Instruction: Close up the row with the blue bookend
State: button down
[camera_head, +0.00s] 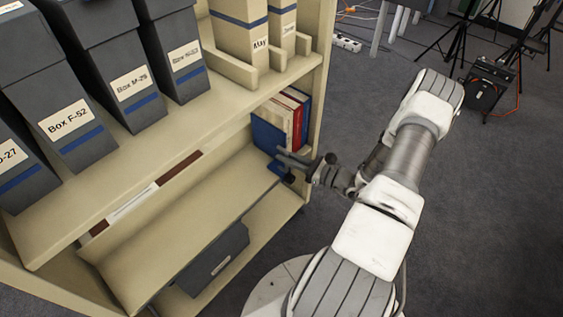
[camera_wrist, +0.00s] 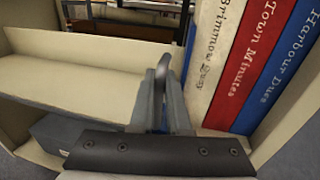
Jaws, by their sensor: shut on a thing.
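The blue bookend (camera_head: 268,137) stands upright on the middle shelf, against or very close to the left side of a short row of books. My gripper (camera_head: 287,164) is at its lower front part and is shut on it. In the wrist view my gripper (camera_wrist: 163,95) points into the shelf, and the bookend shows as a thin blue edge (camera_wrist: 190,45) left of the white book. The row holds a white book (camera_wrist: 211,50), a red book (camera_wrist: 248,60) and a blue book (camera_wrist: 285,70), all upright. Any small gap behind the bookend's plate is hidden.
The shelf board (camera_head: 190,225) left of the bookend is bare. Grey archival boxes (camera_head: 70,120) and cream file holders (camera_head: 240,30) stand on the shelf above. A dark box (camera_head: 213,262) sits below. The bookcase's side panel (camera_head: 320,75) is right of the books.

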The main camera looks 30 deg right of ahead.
jog(key=shift+d, duration=0.1)
jog(key=c, duration=1.2)
grip_release()
jog(key=shift+o, duration=0.2)
jog(key=p+v, duration=0.2)
jog(key=v, duration=1.5)
jog(key=shift+s+p, duration=0.15)
jog(key=shift+p, duration=0.25)
jog(key=shift+d, duration=0.1)
